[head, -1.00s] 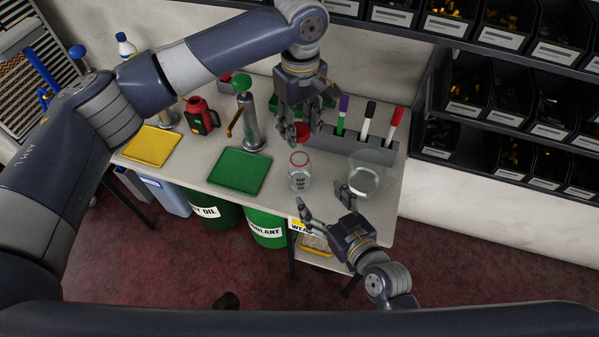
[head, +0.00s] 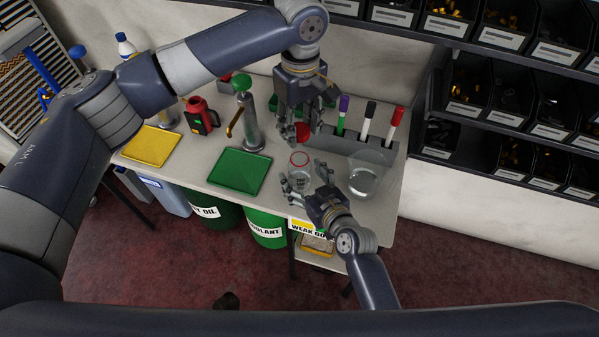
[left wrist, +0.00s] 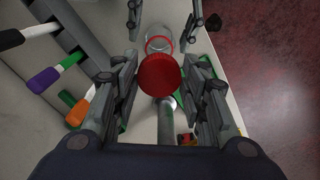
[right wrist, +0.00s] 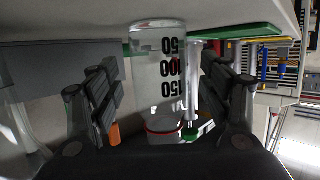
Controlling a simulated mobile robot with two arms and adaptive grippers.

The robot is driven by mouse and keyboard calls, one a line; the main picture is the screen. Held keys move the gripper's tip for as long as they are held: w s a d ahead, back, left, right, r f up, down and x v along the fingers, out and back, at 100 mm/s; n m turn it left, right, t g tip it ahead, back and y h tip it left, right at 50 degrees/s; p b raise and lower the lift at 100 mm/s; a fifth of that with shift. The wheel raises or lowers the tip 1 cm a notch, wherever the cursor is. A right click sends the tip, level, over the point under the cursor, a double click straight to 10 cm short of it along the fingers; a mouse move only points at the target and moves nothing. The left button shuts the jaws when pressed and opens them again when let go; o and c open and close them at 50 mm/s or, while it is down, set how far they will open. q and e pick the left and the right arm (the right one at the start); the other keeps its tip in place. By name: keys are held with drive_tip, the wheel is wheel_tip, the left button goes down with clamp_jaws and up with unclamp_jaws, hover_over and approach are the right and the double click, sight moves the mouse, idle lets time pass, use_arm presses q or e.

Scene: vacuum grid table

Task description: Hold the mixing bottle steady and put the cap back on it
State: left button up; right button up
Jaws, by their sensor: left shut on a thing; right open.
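The red cap (head: 302,132) is held between the fingers of my left gripper (head: 303,122), behind and above the bottle. The cap also shows in the left wrist view (left wrist: 160,75). The mixing bottle (head: 299,169) is clear, uncapped, with a red ring at its neck, and stands upright on the table. My right gripper (head: 304,177) is open, with one finger on each side of the bottle. In the right wrist view the bottle (right wrist: 158,72), with its printed scale, lies between the spread fingers. I cannot tell whether a finger touches it.
A clear beaker (head: 363,181) stands just right of my right gripper. A grey marker rack (head: 362,151) is behind it. A green tray (head: 239,171) and a yellow tray (head: 152,145) lie to the left. A metal pump bottle (head: 248,125) stands behind the green tray.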

drive_tip(key=shift+x, duration=1.2)
drive_tip(key=c, duration=1.6)
use_arm(q)
hover_over(300, 149)
drive_tip(key=s, duration=0.2)
drive_tip(key=shift+w+f, duration=0.1)
drive_tip(key=shift+f, duration=2.35)
drive_tip(key=shift+f, duration=0.9)
drive_tip(key=shift+f, duration=0.55)
use_arm(e)
clamp_jaws()
